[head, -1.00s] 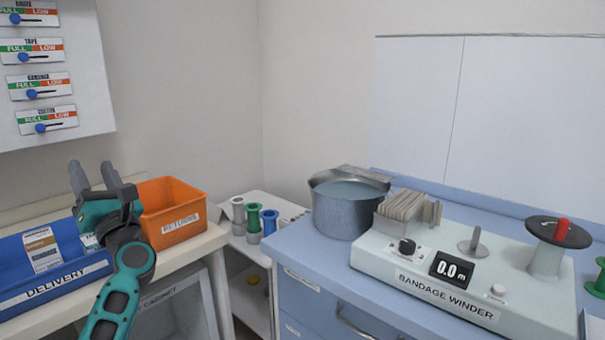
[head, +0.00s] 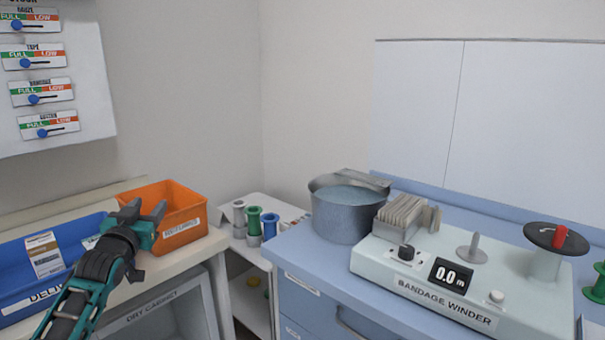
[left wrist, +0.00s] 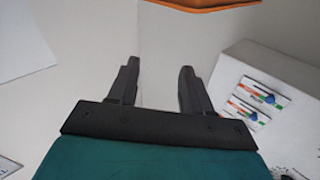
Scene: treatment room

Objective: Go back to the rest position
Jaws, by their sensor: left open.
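My left gripper (head: 141,214) is open, with nothing between its dark fingers. In the head view it shows in front of the orange returns bin (head: 178,240) and by the right end of the blue delivery tray (head: 85,232). Its two fingers stand apart in the left wrist view (left wrist: 156,85), with only pale surfaces between them. A strip of the orange bin (left wrist: 205,6) shows at the top of that view. I do not see my right gripper in either view.
A bandage winder (head: 450,305) reading 0.0 m and a grey pot (head: 342,222) stand on the blue cabinet at right. Several spools (head: 254,222) stand on a low white shelf between. A board with sliders (head: 75,130) hangs at upper left.

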